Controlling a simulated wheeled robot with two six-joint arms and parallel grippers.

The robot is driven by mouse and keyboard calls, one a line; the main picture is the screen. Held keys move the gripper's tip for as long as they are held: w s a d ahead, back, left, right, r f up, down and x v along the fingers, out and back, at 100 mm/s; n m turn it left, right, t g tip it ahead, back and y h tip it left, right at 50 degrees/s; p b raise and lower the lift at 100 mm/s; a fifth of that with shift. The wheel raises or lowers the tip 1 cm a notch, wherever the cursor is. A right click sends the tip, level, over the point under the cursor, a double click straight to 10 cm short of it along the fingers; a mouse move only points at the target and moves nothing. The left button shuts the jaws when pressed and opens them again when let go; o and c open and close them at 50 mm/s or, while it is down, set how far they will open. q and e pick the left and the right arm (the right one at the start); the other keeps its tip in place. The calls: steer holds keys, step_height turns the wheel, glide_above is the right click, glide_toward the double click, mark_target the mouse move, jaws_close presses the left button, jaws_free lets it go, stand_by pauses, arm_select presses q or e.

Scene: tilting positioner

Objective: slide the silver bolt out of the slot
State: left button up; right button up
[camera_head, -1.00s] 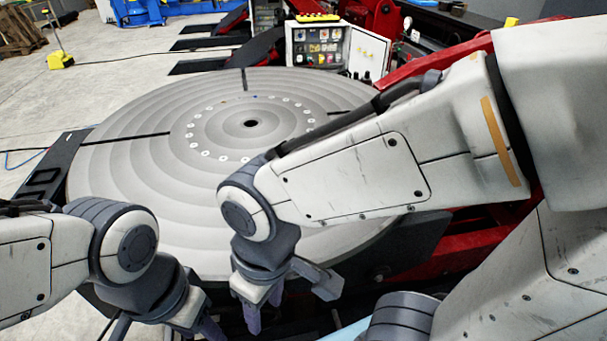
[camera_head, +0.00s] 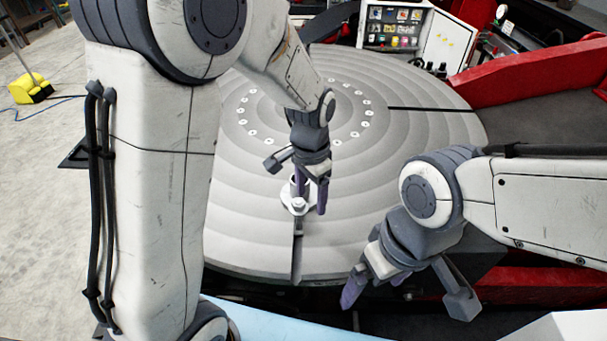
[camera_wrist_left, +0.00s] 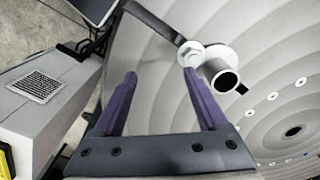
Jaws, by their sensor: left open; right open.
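The silver bolt (camera_head: 298,204) stands in the slot (camera_head: 297,258) near the front edge of the round grey table (camera_head: 245,225). In the left wrist view the bolt (camera_wrist_left: 190,54) shows a hex head, a pale round flange and a short hollow tube (camera_wrist_left: 223,78) beside it. My left gripper (camera_head: 312,203) is open above the table, close to the bolt. In the left wrist view the bolt lies by the tip of the right-hand finger, not between the fingers; I cannot tell if they touch. My right gripper (camera_head: 375,289) is open and empty near the table's front right edge.
Another dark slot (camera_head: 435,109) runs to the table's right edge. Small round holes ring the table's centre. A red frame (camera_head: 540,75) and an open cabinet (camera_head: 400,30) stand behind. The table's right side is clear.

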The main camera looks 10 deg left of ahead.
arm_select(q)
glide_above(299, 214)
steer(key=w, duration=0.2)
steer(key=f, duration=0.3)
steer(key=shift+a+f, duration=0.3)
steer(key=shift+a, duration=0.05)
step_height(299, 214, down, 10)
steer(key=shift+f+p, duration=0.1)
steer(key=shift+p, duration=1.05)
steer(key=shift+c, duration=0.3)
jaws_close()
